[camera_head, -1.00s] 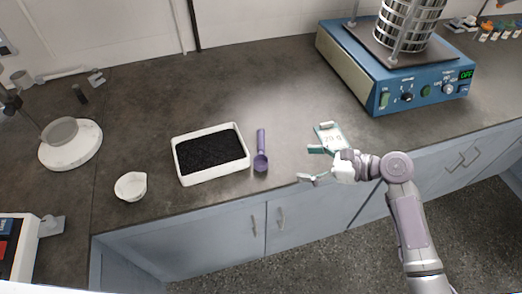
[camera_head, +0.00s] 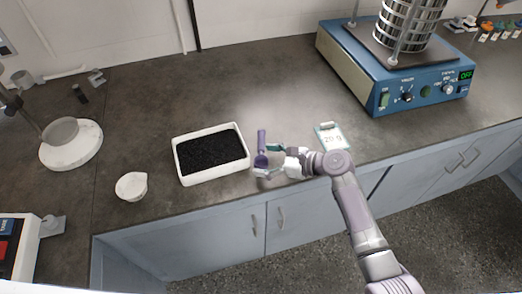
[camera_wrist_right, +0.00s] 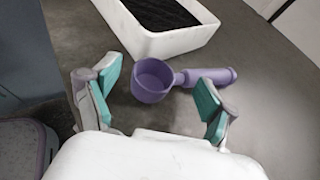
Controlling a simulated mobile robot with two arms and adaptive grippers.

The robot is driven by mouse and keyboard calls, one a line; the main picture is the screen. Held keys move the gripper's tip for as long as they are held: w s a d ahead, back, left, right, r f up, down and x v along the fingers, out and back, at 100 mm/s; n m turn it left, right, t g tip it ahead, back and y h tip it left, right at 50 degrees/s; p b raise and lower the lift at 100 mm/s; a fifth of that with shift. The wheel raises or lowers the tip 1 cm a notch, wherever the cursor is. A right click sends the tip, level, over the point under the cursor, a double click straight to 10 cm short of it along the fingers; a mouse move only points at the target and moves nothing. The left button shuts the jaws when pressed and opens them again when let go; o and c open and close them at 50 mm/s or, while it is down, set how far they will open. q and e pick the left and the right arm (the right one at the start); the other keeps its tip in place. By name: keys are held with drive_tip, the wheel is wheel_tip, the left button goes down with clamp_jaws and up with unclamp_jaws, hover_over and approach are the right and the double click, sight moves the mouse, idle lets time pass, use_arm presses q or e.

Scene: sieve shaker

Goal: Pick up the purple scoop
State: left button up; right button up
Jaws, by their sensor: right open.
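The purple scoop (camera_head: 262,143) lies on the dark counter just right of the white tray, its handle pointing to the back and its cup toward the front edge. My right gripper (camera_head: 262,160) is open and stands at the scoop's cup end, partly covering the cup in the head view. In the right wrist view the scoop (camera_wrist_right: 154,82) lies ahead of and between the spread teal-padded fingers (camera_wrist_right: 155,98), its cup nearer the left finger and its handle running behind the right finger. I cannot tell whether a finger touches it. My left gripper is not in view.
The white tray (camera_head: 214,181) of black granules sits close left of the scoop. A small white bowl (camera_head: 131,186) stands farther left. A card reading 20 g (camera_head: 331,137) lies to the right. The blue sieve shaker (camera_head: 425,92) stands at the back right. The counter behind the scoop is clear.

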drive_tip(key=c, duration=1.5)
drive_tip(key=shift+r, duration=0.1)
